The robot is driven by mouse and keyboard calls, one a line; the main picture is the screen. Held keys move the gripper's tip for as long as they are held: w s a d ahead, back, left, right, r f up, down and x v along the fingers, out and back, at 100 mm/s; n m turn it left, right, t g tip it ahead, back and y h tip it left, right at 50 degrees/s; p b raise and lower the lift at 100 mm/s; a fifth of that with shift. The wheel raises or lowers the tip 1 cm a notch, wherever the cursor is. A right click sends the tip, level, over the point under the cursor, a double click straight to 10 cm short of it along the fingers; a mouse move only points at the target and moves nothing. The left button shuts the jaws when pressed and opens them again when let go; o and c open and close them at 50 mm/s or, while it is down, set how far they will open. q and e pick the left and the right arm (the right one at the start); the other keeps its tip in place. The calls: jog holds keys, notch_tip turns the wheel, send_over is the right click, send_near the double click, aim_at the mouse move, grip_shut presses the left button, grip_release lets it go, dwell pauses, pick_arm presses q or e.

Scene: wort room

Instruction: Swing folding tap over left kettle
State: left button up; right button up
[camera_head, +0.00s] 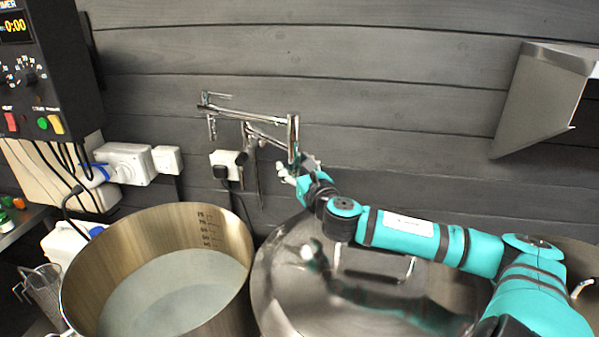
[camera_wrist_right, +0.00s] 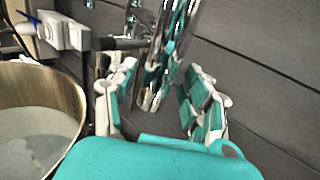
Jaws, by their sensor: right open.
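The chrome folding tap (camera_head: 262,114) is mounted on the wall behind the kettles. Its upper arm runs left from an upright tube (camera_head: 293,140) to a short downturned end (camera_head: 211,128) near the wall; I cannot tell whether that end is over a kettle. The left kettle (camera_head: 190,228) is an open steel pot with pale liquid, and also shows in the right wrist view (camera_wrist_right: 40,85). My right gripper (camera_head: 298,172) is open just below the upright tube. In the right wrist view, its fingers (camera_wrist_right: 165,92) stand either side of a chrome tube (camera_wrist_right: 165,60). My left gripper is out of view.
A lidded steel kettle (camera_head: 290,285) stands under my right arm. Wall sockets (camera_head: 228,163) sit behind, below the tap. A black control box (camera_head: 45,70) is at the upper left and a metal bracket (camera_head: 535,95) at the upper right. A white canister (camera_head: 65,245) stands left of the open kettle.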

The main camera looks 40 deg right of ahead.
jog(key=v, duration=0.6)
jog(key=shift+s, duration=0.35)
jog(key=v, duration=0.5)
jog(key=shift+s+a+r, duration=0.1)
jog(key=shift+s+a, duration=0.05)
jog(key=shift+s, duration=0.1)
